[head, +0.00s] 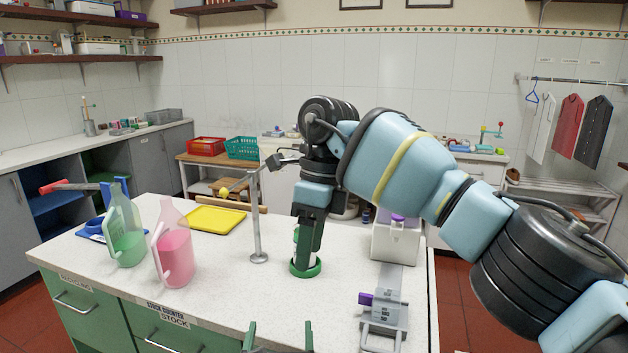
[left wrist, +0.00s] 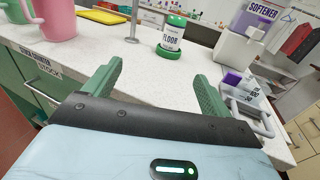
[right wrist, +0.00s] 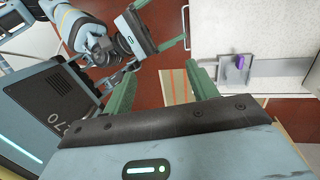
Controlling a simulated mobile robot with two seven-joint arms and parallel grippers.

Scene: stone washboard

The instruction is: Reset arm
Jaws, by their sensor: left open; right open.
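My left gripper (head: 279,327) is at the bottom of the head view, by the counter's front edge. Its green fingers stand apart and empty in the left wrist view (left wrist: 158,70). My right arm comes in from the right and bends over the counter. My right gripper (head: 307,238) hangs down, seen edge-on, in front of a green-and-white floor bottle (head: 301,266) that it partly hides. The right wrist view shows the right fingers (right wrist: 163,88) apart, with nothing between them. The bottle stands upright in the left wrist view (left wrist: 171,38), apart from the left fingers.
The counter (head: 215,270) holds green (head: 124,232) and pink (head: 172,248) jugs, a yellow tray (head: 216,219) and a thin metal stand (head: 257,225). A grey device (head: 385,300) and softener dispenser (head: 396,237) stand at right. The counter's front middle is mostly clear.

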